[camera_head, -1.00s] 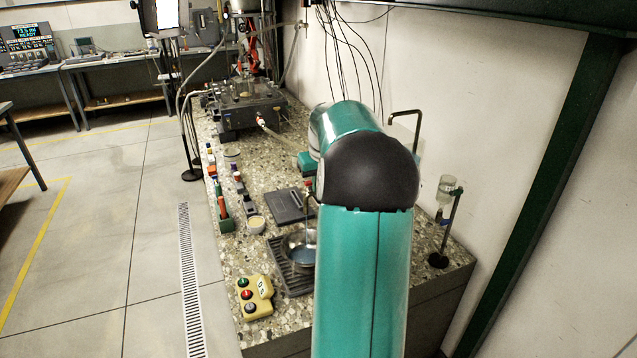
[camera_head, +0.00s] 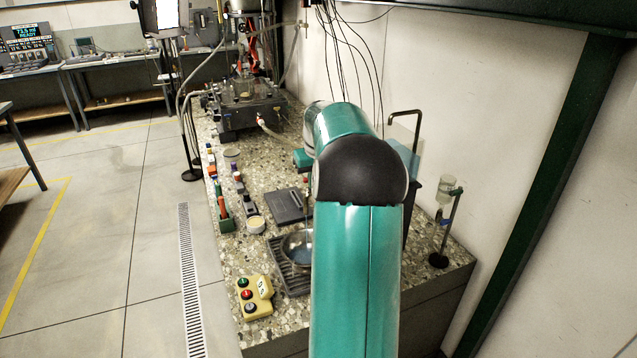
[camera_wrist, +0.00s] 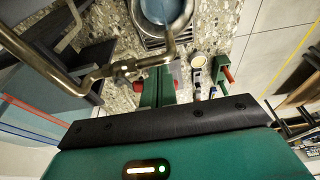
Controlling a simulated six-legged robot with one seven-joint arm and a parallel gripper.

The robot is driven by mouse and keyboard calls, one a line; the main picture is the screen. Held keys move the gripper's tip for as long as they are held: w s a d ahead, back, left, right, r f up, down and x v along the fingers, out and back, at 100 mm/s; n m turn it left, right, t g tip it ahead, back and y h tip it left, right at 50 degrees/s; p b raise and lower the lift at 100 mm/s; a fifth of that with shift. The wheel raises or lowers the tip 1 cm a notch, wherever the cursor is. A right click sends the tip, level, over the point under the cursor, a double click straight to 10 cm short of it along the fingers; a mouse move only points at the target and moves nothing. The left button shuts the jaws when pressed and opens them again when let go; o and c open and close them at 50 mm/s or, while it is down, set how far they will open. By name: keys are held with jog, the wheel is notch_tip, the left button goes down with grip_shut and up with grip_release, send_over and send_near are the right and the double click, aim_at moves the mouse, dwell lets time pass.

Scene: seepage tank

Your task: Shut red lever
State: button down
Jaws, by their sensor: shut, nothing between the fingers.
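In the wrist view my gripper (camera_wrist: 157,92) is shut, with its two green fingers side by side and empty. In the head view a small red piece (camera_head: 306,181) shows beside my arm above the bowl, probably the lever. The steel bowl (camera_head: 296,244) holds bluish water; it also shows in the wrist view (camera_wrist: 160,12). My arm hides the gripper in the head view.
A yellow button box (camera_head: 256,297) stands at the counter's front left. A dark flat plate (camera_head: 287,205) and a green rack (camera_head: 226,223) lie beyond the bowl. A glass vessel on a stand (camera_head: 446,190) is on the right. The floor at left is open.

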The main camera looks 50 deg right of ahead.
jog(key=shift+w+d, duration=0.4)
jog(key=shift+w, duration=0.2)
jog(key=shift+w+d, duration=0.55)
jog(key=shift+w+d, duration=0.4)
jog(key=shift+d, duration=0.5)
